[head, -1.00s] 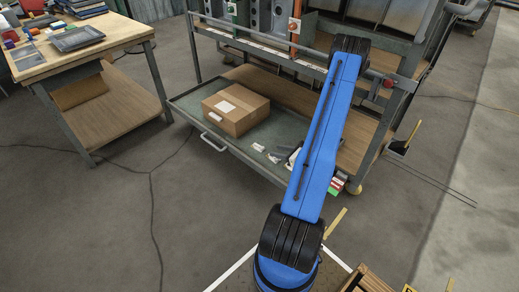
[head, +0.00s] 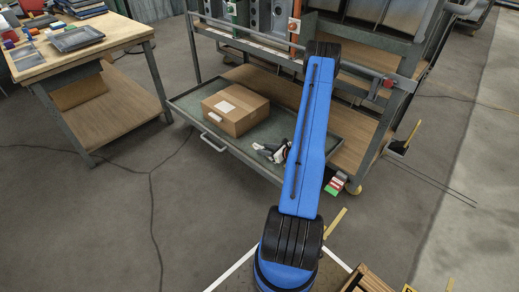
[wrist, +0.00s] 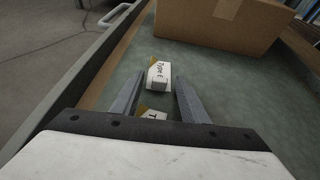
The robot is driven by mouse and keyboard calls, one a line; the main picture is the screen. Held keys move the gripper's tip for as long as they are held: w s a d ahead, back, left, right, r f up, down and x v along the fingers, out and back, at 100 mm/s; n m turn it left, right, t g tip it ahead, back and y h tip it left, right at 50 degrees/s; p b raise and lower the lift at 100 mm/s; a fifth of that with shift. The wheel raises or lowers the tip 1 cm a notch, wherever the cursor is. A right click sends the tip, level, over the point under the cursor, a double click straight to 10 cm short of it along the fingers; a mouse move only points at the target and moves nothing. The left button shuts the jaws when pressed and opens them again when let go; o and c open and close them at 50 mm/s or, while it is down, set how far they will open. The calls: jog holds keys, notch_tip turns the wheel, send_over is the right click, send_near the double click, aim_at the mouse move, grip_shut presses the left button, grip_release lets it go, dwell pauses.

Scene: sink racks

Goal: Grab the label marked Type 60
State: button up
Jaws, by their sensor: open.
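In the wrist view, a small white label block (wrist: 158,73) with the partly readable text "Type 6" and a yellowish edge lies on the green-grey tray. My gripper (wrist: 159,80) is open, with its two fingers on either side of the line to this block. I cannot tell whether the fingers touch it. A second label (wrist: 153,114), showing only a "T", lies nearer my palm, partly hidden by it. In the head view my gripper (head: 269,153) is low over the tray's right part, and the labels there are too small to read.
A cardboard box (head: 235,112) sits on the pull-out tray (head: 190,104), just beyond the label; it also shows in the wrist view (wrist: 220,25). The cart's shelf and frame rise behind. A wooden workbench (head: 120,31) stands at the left.

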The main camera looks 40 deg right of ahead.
jog(key=shift+c, duration=0.6)
jog(key=c, duration=0.6)
jog(key=shift+c, duration=0.2)
